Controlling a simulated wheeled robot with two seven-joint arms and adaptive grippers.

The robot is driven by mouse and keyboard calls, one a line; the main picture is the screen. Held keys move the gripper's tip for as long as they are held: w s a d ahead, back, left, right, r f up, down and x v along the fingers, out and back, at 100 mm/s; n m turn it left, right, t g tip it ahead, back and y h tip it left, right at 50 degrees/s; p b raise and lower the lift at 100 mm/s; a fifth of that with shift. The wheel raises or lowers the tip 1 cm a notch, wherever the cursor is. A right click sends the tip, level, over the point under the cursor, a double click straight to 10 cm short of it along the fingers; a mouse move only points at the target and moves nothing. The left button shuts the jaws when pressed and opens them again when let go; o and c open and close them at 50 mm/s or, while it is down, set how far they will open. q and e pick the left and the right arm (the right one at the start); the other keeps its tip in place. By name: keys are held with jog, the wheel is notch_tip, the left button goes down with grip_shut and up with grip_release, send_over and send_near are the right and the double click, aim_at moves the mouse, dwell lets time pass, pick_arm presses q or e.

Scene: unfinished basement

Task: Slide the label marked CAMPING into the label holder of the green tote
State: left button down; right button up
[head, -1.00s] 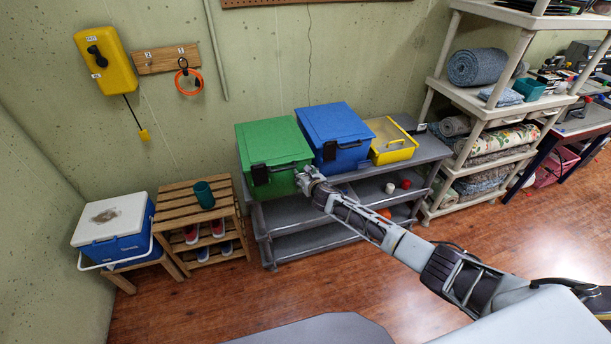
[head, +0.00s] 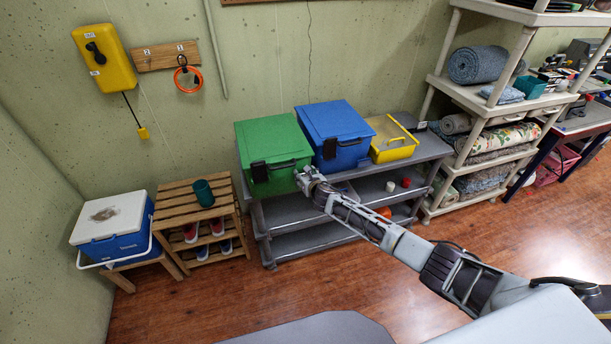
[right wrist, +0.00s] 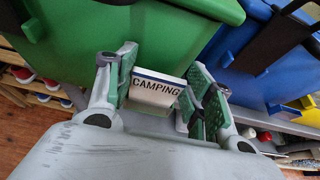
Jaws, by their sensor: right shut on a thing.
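The green tote (head: 268,141) stands at the left end of the grey shelf unit, with a black label holder (head: 259,171) on the left of its front. My right gripper (head: 303,178) is just in front of the tote's lower right front. In the right wrist view my right gripper (right wrist: 156,84) is shut on the white label marked CAMPING (right wrist: 156,91), its text facing the camera. The tote (right wrist: 130,45) fills the space behind the label, with a dark part, likely the holder (right wrist: 20,20), at the upper left. The label is apart from the holder. My left gripper is out of view.
A blue tote (head: 333,126) stands close to the right of the green one, then a yellow box (head: 392,141). The grey shelf (head: 430,149) carries them. A slatted wooden rack (head: 178,205) with a green cup (head: 204,194) stands to the left. The floor in front is clear.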

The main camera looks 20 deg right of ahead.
jog(key=shift+f+b, duration=0.6)
jog(key=shift+f, duration=0.3)
jog(key=o, duration=1)
jog(key=shift+s, duration=0.2)
jog(key=v, duration=1.1)
jog(key=shift+s, duration=0.3)
dwell(0.3)
jog(key=shift+d+r, duration=0.1)
dwell(0.6)
